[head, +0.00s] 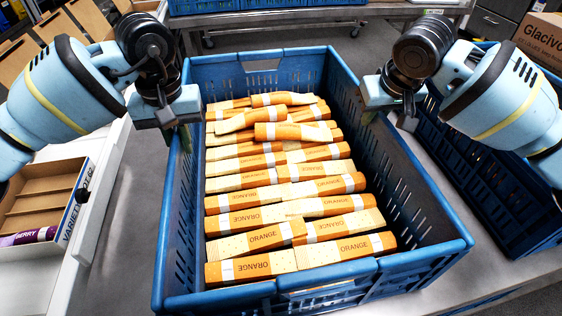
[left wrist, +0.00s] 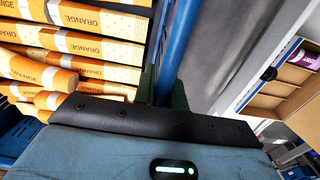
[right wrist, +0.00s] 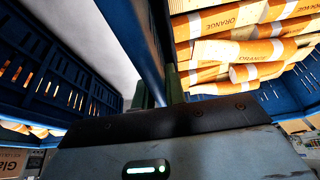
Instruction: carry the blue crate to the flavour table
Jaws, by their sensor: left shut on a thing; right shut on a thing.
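The blue crate (head: 420,262) is in the middle of the head view, filled with rows of orange-and-cream packs labelled ORANGE (head: 262,239). A few packs lie loose on top at its far end. My left gripper (head: 184,128) is shut on the crate's left wall; in the left wrist view its fingers (left wrist: 163,92) straddle the blue rim (left wrist: 180,40). My right gripper (head: 372,112) is shut on the right wall; in the right wrist view its fingers (right wrist: 159,92) straddle that rim (right wrist: 140,35). The crate's underside is hidden.
Another blue crate (head: 490,190) stands close on the right, near a cardboard box marked Glacivo (head: 540,42). On the left is a white-edged surface (head: 108,190) with a compartmented box (head: 75,200) holding a purple pack (head: 28,237). A metal table (head: 330,12) with blue crates stands behind.

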